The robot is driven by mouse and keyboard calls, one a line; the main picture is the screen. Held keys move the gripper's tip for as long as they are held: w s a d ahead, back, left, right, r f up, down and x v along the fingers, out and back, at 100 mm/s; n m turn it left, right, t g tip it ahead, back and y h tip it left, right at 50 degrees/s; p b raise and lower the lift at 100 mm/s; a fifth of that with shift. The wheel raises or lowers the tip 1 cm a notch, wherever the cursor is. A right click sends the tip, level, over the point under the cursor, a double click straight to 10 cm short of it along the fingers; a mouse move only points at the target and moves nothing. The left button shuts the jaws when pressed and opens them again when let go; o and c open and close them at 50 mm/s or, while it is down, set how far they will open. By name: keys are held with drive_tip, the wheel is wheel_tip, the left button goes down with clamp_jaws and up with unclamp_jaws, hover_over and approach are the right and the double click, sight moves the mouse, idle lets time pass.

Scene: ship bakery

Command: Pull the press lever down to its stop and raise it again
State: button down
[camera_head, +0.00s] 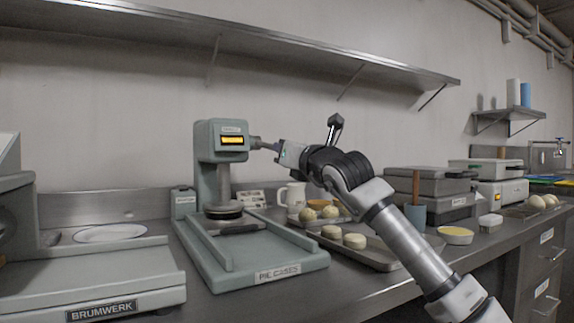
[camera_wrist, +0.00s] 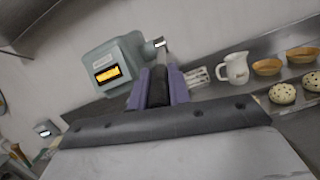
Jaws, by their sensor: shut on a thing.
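The grey-green press (camera_head: 222,140) stands on the counter at centre left, with a lit yellow display on its head. A ram drops from the head to a round dark plate (camera_head: 224,211) low over the base; I cannot tell whether it touches. The lever (camera_head: 258,144) sticks out from the head's right side, about level. My gripper (camera_head: 281,150) comes from the right and is shut on the lever's end. In the wrist view the purple fingers (camera_wrist: 158,90) close around its dark handle, with its bright metal rod (camera_wrist: 161,46) showing beyond.
The press base (camera_head: 262,272) is labelled "PIE CASES". A Brumwerk machine (camera_head: 120,282) stands left. A shelf (camera_head: 300,50) runs along the wall above.

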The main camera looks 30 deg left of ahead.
drive_tip(key=shift+a+f+y+b, duration=0.15)
drive_tip(key=shift+f+y+b, duration=0.15)
drive_tip(key=shift+f+b, duration=0.45)
drive_tip(key=c, duration=1.4)
unclamp_jaws()
drive_tip(key=shift+f, duration=0.1)
drive_tip(key=shift+c, duration=0.2)
drive_tip(key=shift+o, duration=0.6)
drive_tip(key=shift+r, duration=0.2)
drive_tip(key=shift+s+d, duration=0.1)
drive_tip(key=shift+d, duration=0.2)
drive_tip(key=v, duration=1.3)
drive_tip(key=shift+s+f+b, duration=0.15)
drive_tip(key=shift+b, duration=0.3)
